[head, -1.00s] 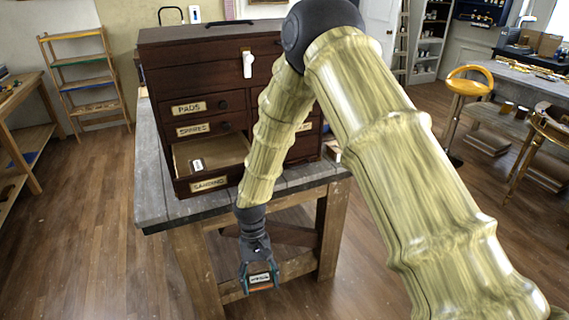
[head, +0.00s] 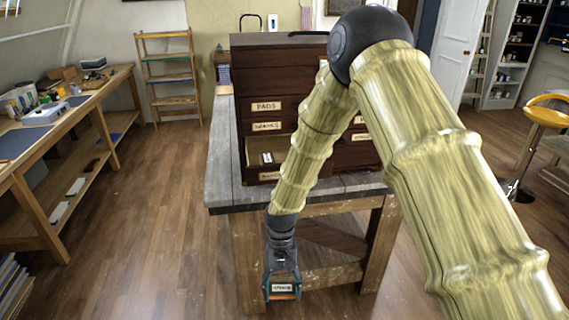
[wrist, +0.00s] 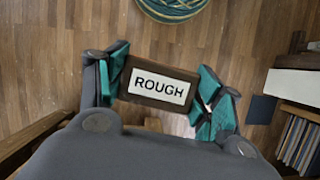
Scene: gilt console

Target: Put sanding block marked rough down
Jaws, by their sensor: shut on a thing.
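My gripper (head: 282,285) is shut on the sanding block marked rough (wrist: 160,88). In the wrist view the block is brown with a white label reading ROUGH, held between the two teal finger pads. The block also shows small in the head view (head: 282,289). The gripper hangs low in front of the wooden workbench (head: 225,190), below its top and over open floor. The block touches no surface that I can see.
A dark drawer chest stands on the workbench, with a lower drawer (head: 252,155) pulled open and a small labelled item (head: 267,158) inside. A long side bench (head: 60,130) with tools and boxes runs along the left. The wooden floor (head: 150,220) between is clear. A coiled green thing (wrist: 172,8) lies on the floor.

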